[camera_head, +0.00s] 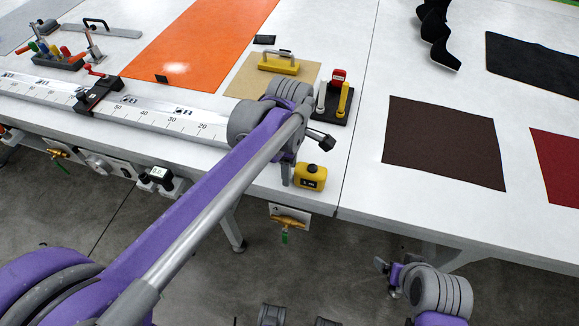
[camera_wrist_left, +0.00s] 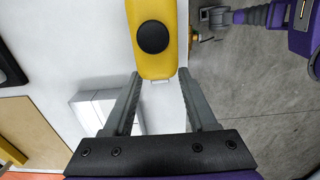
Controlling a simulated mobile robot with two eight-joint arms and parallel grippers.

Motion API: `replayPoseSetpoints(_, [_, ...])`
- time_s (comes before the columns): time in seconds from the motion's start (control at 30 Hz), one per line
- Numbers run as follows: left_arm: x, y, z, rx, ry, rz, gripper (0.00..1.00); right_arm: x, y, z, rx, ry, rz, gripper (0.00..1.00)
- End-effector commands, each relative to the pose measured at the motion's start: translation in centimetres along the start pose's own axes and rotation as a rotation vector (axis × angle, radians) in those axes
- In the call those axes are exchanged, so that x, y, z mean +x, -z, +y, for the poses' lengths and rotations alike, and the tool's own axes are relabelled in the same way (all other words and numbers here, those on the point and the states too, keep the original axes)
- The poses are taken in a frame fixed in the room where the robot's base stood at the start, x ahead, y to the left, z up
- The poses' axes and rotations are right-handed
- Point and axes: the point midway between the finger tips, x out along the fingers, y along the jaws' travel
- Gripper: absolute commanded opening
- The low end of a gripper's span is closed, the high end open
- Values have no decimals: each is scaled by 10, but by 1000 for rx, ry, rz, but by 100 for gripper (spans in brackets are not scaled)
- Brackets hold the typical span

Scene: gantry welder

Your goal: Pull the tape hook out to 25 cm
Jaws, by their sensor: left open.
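The yellow tape measure (camera_head: 311,178) stands at the front edge of the white table, just right of my left gripper (camera_head: 288,176). In the left wrist view the yellow tape body (camera_wrist_left: 152,62) with its round black disc is at the top centre. A small pale tab, seemingly the tape hook (camera_wrist_left: 161,82), shows at its near end, between the fingertips. My left gripper (camera_wrist_left: 159,75) is open, one finger on each side of the tab, with nothing clamped. My right gripper (camera_head: 382,266) hangs low in front of the table; its jaws are too small to judge.
A ruler rail (camera_head: 150,112) with a red-handled clamp runs along the left table. A black stand (camera_head: 334,112) with yellow and red pieces and a tan board (camera_head: 245,82) lie behind my left wrist.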

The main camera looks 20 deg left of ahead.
Motion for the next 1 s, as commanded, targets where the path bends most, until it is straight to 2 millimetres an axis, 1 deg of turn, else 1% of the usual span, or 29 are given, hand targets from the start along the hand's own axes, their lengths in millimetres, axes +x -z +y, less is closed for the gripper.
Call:
replayPoseSetpoints(0.07, [0, 0, 0, 0, 0, 0, 57, 0, 0, 0, 0, 0, 0, 92])
replayPoseSetpoints(0.1, [0, 0, 0, 0, 0, 0, 54, 0, 0, 0, 0, 0, 0, 92])
replayPoseSetpoints(0.17, [0, 0, 0, 0, 0, 0, 43, 0, 0, 0, 0, 0, 0, 92])
replayPoseSetpoints(0.2, [0, 0, 0, 0, 0, 0, 36, 0, 0, 0, 0, 0, 0, 92])
replayPoseSetpoints(0.27, [0, 0, 0, 0, 0, 0, 25, 0, 0, 0, 0, 0, 0, 92])
replayPoseSetpoints(0.4, [0, 0, 0, 0, 0, 0, 0, 0, 0, 0, 0, 0, 0, 92])
replayPoseSetpoints(1.0, [-1, 0, 0, 0, 0, 0, 0, 0, 0, 0, 0, 0, 0, 92])
